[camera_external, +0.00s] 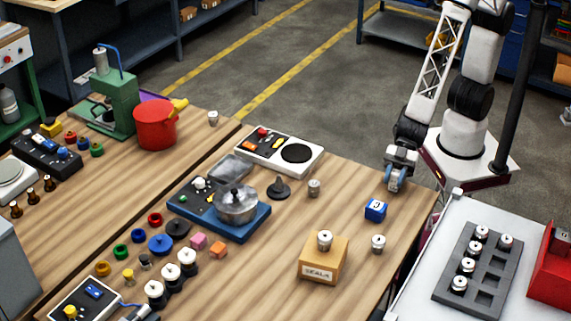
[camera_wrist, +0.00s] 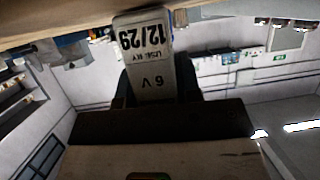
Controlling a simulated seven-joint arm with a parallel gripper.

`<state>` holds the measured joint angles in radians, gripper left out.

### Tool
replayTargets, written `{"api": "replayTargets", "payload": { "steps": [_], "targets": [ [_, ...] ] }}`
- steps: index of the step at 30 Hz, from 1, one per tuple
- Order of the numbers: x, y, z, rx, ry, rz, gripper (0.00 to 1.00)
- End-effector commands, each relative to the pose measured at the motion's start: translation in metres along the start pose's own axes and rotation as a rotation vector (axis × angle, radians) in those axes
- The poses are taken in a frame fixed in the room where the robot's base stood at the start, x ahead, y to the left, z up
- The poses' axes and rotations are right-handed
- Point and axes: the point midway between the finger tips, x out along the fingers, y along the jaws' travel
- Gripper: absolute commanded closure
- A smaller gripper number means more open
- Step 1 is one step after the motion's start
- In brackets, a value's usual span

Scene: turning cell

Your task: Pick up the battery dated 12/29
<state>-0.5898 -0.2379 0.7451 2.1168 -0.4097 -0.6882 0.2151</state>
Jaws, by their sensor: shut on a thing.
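The battery (camera_wrist: 146,48) is a pale block printed 12/29, "USE BY" and 6 V, upside down in the wrist view. My gripper (camera_wrist: 154,88) is shut on it, with a dark finger on each side of its lower part. In the external view my gripper (camera_external: 394,181) is low at the table's back right edge, and I cannot make out the battery there. Whether the battery touches the table is unclear; a wooden surface (camera_wrist: 40,22) shows close beside its far end.
A blue numbered cube (camera_external: 375,209), a metal weight (camera_external: 378,244) and a box marked SEALS (camera_external: 322,265) stand nearby. A grey tray (camera_external: 450,292) of weights and a red bin (camera_external: 553,272) are at right.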

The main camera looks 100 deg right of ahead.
Motion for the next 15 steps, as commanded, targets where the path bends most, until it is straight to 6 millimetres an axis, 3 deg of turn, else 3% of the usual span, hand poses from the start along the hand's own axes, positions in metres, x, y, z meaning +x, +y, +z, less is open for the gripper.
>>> {"api": "replayTargets", "payload": {
  "steps": [11, 15],
  "targets": [
    [-0.013, 0.000, -0.032, -0.001, 0.003, 0.000, 0.94],
    [-0.029, -0.004, -0.027, 0.000, 0.001, 0.000, 0.94]
  ]
}}
